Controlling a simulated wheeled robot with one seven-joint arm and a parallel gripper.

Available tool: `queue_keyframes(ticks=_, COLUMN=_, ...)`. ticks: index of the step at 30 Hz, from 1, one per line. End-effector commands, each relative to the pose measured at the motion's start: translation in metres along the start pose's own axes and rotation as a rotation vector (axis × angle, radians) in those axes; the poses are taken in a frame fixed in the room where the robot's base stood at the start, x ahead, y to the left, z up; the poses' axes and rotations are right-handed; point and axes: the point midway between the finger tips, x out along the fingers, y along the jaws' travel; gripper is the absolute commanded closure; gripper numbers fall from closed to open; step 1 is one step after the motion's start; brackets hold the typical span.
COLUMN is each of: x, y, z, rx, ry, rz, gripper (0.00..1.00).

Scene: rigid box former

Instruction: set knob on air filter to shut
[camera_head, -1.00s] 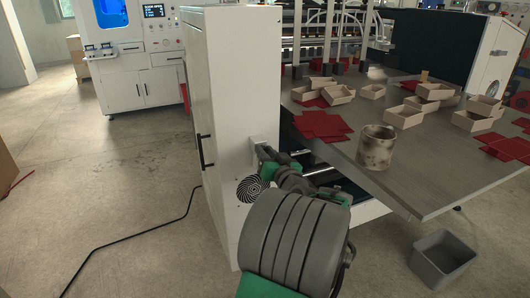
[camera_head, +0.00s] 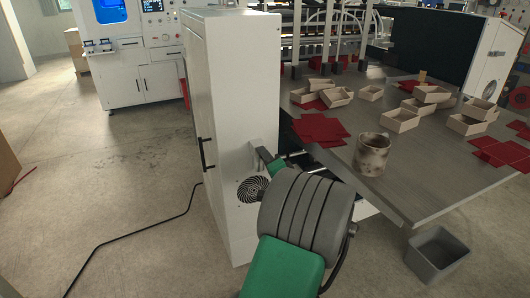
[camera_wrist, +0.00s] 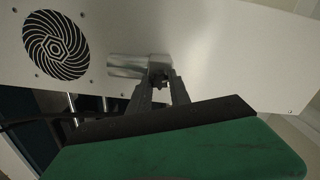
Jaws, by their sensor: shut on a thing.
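The air filter's silver cylindrical body (camera_wrist: 128,66) sticks out from a white cabinet panel in the wrist view, right of a round black vent. The knob (camera_wrist: 159,76) is a small part at the body's right end, mostly hidden between my fingers. My gripper (camera_wrist: 160,82) is shut on it, one finger on each side. In the head view my gripper (camera_head: 264,158) reaches the side of the white cabinet above the vent, and my arm covers much of that area. The knob's setting cannot be read.
The white cabinet (camera_head: 240,85) has a black handle and a round vent (camera_head: 252,189). A grey table (camera_head: 430,185) to the right carries small boxes, red sheets and a stained round pot (camera_head: 372,155). A grey bin (camera_head: 437,256) and a black floor cable (camera_head: 135,236) lie nearby.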

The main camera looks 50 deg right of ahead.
Motion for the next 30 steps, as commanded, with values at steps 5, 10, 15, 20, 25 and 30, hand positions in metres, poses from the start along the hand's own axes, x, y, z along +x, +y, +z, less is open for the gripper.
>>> queue_keyframes(ticks=5, x=0.0010, y=-0.0048, z=-0.0004, rx=0.146, ry=-0.003, rz=-0.003, gripper=1.00)
queue_keyframes(ticks=10, x=0.0011, y=-0.0041, z=0.0000, rx=0.253, ry=-0.004, rz=-0.004, gripper=1.00)
queue_keyframes(ticks=15, x=0.0011, y=-0.0034, z=0.0000, rx=0.324, ry=-0.004, rz=-0.005, gripper=1.00)
queue_keyframes(ticks=20, x=0.0012, y=-0.0028, z=0.0002, rx=0.360, ry=-0.004, rz=-0.006, gripper=1.00)
queue_keyframes(ticks=25, x=0.0012, y=-0.0024, z=0.0003, rx=0.372, ry=-0.004, rz=-0.006, gripper=1.00)
queue_keyframes(ticks=30, x=0.0012, y=-0.0023, z=0.0003, rx=0.372, ry=-0.004, rz=-0.006, gripper=1.00)
